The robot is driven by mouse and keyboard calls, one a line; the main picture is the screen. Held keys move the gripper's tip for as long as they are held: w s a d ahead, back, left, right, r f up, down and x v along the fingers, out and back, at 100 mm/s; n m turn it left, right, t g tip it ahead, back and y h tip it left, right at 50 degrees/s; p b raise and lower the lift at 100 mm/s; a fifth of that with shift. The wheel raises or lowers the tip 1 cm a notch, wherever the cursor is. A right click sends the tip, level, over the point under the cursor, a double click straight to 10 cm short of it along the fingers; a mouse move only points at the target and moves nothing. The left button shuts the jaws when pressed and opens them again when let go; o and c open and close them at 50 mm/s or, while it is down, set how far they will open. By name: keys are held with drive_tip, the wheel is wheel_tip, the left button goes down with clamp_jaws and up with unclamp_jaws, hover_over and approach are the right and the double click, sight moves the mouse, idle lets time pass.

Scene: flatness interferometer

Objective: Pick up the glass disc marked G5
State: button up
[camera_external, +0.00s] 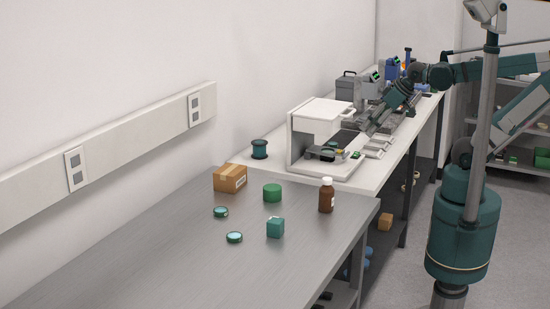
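Two small round discs with dark green rims and pale faces lie flat on the metal table: one disc (221,212) farther back and one disc (235,237) nearer the front. They look like glass discs, but no G5 marking is legible on either. My arm reaches from the right over the white bench. My gripper (362,146) is at its lower end, close to the right side of the white instrument (316,120) and well away from the two discs. Its fingers are too small and cluttered to tell whether they are open or hold anything.
Around the discs on the metal table (130,270) stand a teal cube (275,228), a green cylinder (272,192), a cardboard box (230,178) and a brown bottle (326,195). A dark spool (259,149) stands on the white bench (385,172). The table's front left is clear.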

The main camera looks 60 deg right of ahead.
drive_tip(key=shift+o, duration=1.1)
drive_tip(key=shift+r, duration=0.15)
